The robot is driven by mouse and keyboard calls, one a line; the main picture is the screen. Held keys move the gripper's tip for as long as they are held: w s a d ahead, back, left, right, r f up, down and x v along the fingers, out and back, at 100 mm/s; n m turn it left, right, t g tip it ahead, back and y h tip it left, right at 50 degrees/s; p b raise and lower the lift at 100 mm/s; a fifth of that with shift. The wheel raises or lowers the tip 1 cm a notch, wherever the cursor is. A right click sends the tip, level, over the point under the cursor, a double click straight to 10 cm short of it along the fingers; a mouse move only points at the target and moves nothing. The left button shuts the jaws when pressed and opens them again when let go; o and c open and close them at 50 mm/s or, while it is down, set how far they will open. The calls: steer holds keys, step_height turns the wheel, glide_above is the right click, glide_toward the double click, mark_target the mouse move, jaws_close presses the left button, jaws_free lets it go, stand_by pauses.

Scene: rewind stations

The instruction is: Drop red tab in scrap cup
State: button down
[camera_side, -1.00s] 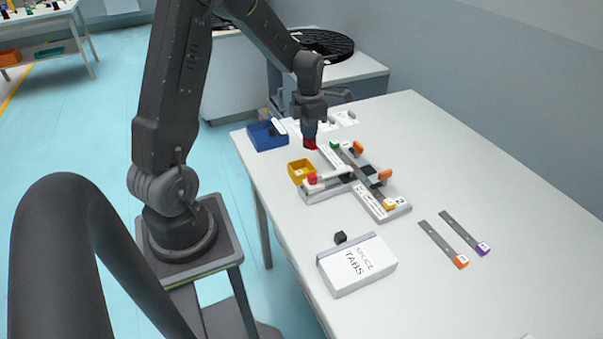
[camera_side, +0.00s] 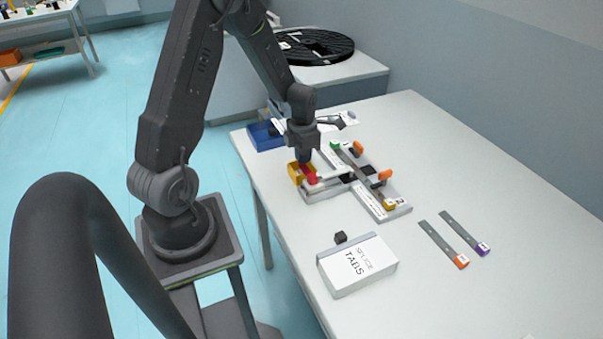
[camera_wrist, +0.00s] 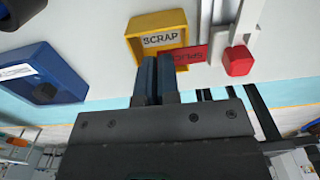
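The yellow scrap cup (camera_side: 293,174) stands on the table at the left side of the splicing fixture; the wrist view shows its SCRAP label and open top (camera_wrist: 135,30). My gripper (camera_side: 304,160) points down at the cup's right side. In the wrist view its blue fingers (camera_wrist: 158,62) are close together on the red tab (camera_wrist: 190,56), which carries printed letters. The tab sticks out to the right of the fingers and overlaps the cup's near right rim in that view. The exact height above the rim cannot be told.
A red knob (camera_wrist: 238,62) on the white fixture (camera_side: 372,200) is close to the tab's right. A blue bin (camera_side: 262,138) stands beyond the cup.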

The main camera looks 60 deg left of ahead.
steer(key=c, duration=1.3)
jaws_free()
steer(key=shift+o, duration=0.2)
step_height(320, 180, up, 14)
